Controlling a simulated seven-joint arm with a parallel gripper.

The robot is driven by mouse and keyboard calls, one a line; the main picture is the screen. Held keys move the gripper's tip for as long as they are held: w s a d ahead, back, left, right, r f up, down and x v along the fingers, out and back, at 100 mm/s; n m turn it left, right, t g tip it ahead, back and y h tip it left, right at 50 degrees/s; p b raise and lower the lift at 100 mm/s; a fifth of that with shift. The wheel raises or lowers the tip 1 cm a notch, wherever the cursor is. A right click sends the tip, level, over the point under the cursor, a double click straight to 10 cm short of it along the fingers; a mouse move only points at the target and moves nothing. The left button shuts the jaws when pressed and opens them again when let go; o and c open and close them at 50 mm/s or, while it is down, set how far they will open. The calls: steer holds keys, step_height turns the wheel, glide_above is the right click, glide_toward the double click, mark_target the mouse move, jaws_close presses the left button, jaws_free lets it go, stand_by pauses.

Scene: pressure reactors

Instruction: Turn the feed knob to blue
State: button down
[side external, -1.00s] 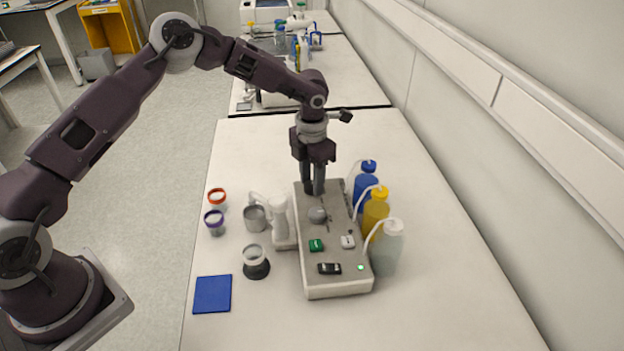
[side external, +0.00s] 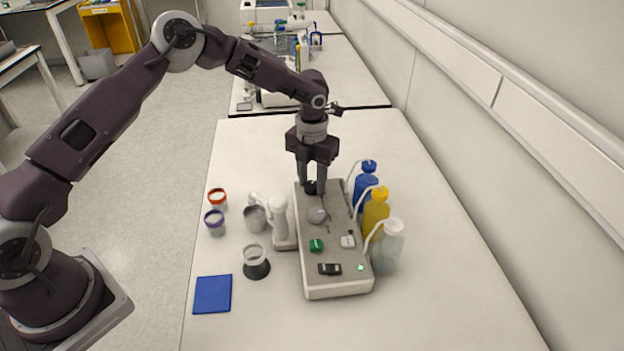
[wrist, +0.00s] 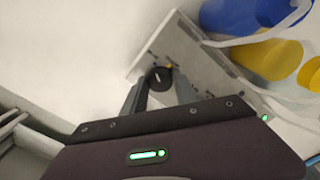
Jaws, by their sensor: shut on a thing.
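The feed knob, a round black knob with a pale line on top, sits at the far end of the grey reactor base (side external: 340,285). It shows between the fingers in the side view (side external: 311,187) and in the wrist view (wrist: 158,79). My gripper (side external: 311,190) points down over it, one finger on each side, shut on the knob; its fingers also show in the wrist view (wrist: 160,88). A small yellow mark (wrist: 170,66) lies beside the knob. A blue bottle (side external: 366,193) stands right of the base.
A yellow bottle (side external: 375,217) and a clear bottle (side external: 388,252) with tubes line the base's right side. Left are a white stand (side external: 280,220), a metal cup (side external: 255,218), small jars (side external: 215,220) and a blue pad (side external: 212,294). The right of the table is clear.

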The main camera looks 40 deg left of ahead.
mark_target(312, 184)
steer(key=c, duration=1)
jaws_free()
steer(key=shift+o, duration=0.2)
step_height(312, 184, up, 7)
steer(key=shift+r, duration=0.1)
